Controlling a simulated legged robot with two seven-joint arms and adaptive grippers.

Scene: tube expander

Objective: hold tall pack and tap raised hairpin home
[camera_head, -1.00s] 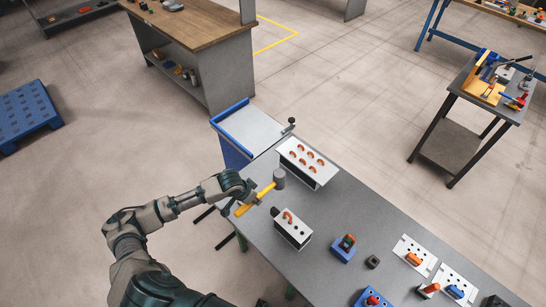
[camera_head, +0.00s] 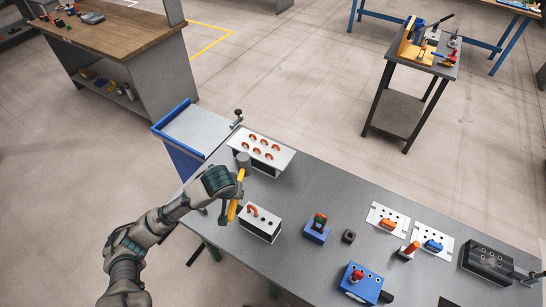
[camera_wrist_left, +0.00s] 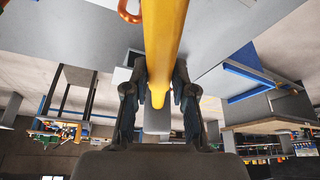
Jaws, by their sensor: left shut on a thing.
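My left gripper (camera_head: 236,192) is shut on the yellow handle (camera_head: 233,210) of a hammer, whose grey head (camera_head: 243,159) points toward the far side of the bench. In the left wrist view the yellow handle (camera_wrist_left: 165,45) runs between both fingers (camera_wrist_left: 163,95). A white-topped pack (camera_head: 258,224) with one orange hairpin (camera_head: 252,210) and several dark holes stands just right of the gripper. A second white-topped pack (camera_head: 268,165) with several orange hairpins stands beyond, beside the hammer head. Part of an orange loop (camera_wrist_left: 130,12) shows in the wrist view. My right gripper is not in view.
The grey bench (camera_head: 330,190) holds blue fixtures (camera_head: 316,230), a small dark block (camera_head: 348,236), white plates (camera_head: 433,244) and a black block (camera_head: 487,258) to the right. A blue-edged cart (camera_head: 190,130) stands at the bench's far left end. Bare bench lies between the packs.

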